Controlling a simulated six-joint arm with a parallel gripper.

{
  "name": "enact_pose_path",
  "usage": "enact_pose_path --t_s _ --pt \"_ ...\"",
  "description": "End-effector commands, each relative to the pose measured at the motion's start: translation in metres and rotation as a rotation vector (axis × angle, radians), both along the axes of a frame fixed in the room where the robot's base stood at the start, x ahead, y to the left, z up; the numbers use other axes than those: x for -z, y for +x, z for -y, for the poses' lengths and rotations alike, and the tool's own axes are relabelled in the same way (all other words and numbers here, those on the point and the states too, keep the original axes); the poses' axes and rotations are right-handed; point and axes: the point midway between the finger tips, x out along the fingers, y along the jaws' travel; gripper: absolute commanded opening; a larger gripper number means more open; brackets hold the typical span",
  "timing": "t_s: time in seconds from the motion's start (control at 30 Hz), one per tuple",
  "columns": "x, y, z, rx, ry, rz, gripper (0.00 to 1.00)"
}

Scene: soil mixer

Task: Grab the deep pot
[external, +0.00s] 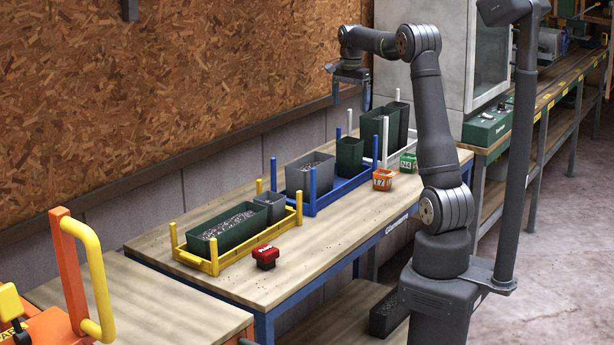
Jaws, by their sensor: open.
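Several tall dark pots stand in the racks, and I cannot tell which one is meant by the deep pot. A dark green upright pot (349,158) stands in the blue rack (324,198). A tall dark green pot (376,133) stands in the white rack, with a grey one (399,124) behind it.
The yellow rack (215,266) holds a long green trough (229,229) of granules and a small grey pot (270,207). A grey pot (310,174) shares the blue rack. Red (265,258), orange (383,180) and green (408,163) small items sit along the table front. The front right tabletop (345,232) is clear.

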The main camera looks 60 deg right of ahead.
Motion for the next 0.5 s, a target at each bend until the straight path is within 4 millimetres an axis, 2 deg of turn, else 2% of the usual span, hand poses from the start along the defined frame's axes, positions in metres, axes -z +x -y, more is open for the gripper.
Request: enact_pose_path --t_s 0.1,0.27,0.5 --pt "0.012 0.007 0.003 -0.001 0.001 -0.002 0.89" --pt "0.027 0.007 0.003 0.000 0.002 -0.002 0.89" --pt "0.079 0.006 0.002 0.000 0.003 -0.004 0.89"
